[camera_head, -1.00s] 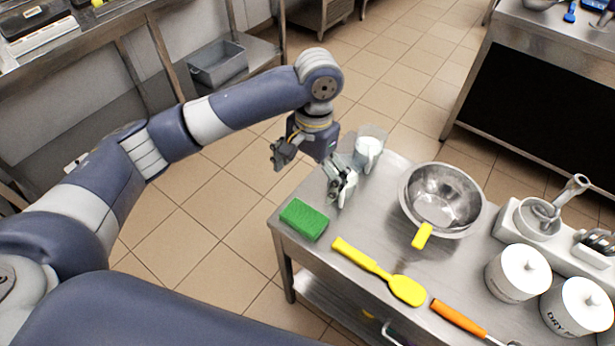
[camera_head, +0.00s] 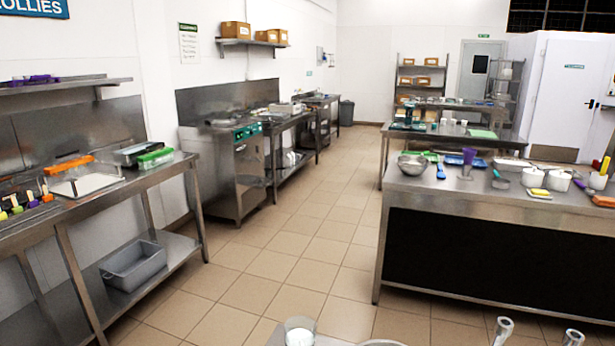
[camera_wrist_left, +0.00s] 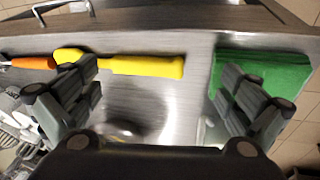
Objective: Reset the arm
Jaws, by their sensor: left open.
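My left gripper (camera_wrist_left: 160,88) shows only in the left wrist view. Its two fingers are spread wide with nothing held between them. Below it is a steel tabletop (camera_wrist_left: 200,62). A yellow spatula (camera_wrist_left: 140,65) lies across the view between and beyond the fingers. The head view shows neither of my arms. My right gripper is not in either view.
In the head view a clear jug (camera_head: 300,333) stands at the bottom edge. A steel counter (camera_head: 480,205) with bowls and tools is on the right. A bench (camera_head: 130,190) with a grey bin (camera_head: 135,266) below is on the left. Tiled floor (camera_head: 290,240) between them is clear.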

